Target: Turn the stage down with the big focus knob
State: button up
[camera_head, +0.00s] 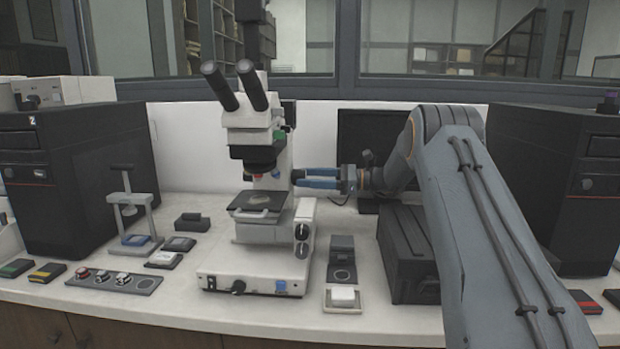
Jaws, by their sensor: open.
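The white microscope (270,262) stands at the middle of the bench. Its dark stage (257,200) is below the objectives. Two dark round knobs show on the right side of its body: an upper focus knob (302,231) and a lower focus knob (302,250). I cannot tell surely which is the bigger. My gripper (296,178), with blue fingers, reaches in from the right beside the microscope's column, at about the height of the objectives. It is open and empty, above both knobs in the picture and apart from them.
A small grey block (342,258) and a white dish (343,299) are right of the microscope. A black case (405,255) lies further right, beside my arm. A small press stand (133,205) and several slide boxes are on the left. Bare bench shows in front of the microscope.

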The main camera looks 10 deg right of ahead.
jog(key=shift+d, duration=0.1)
jog(key=c, duration=1)
jog(key=shift+c, duration=0.2)
jog(key=n+b, duration=1.4)
jog(key=n, duration=0.1)
jog(key=n+b, duration=0.7)
jog(key=shift+f, duration=0.3)
jog(key=shift+n+b, duration=0.35)
jog(key=shift+n, duration=0.05)
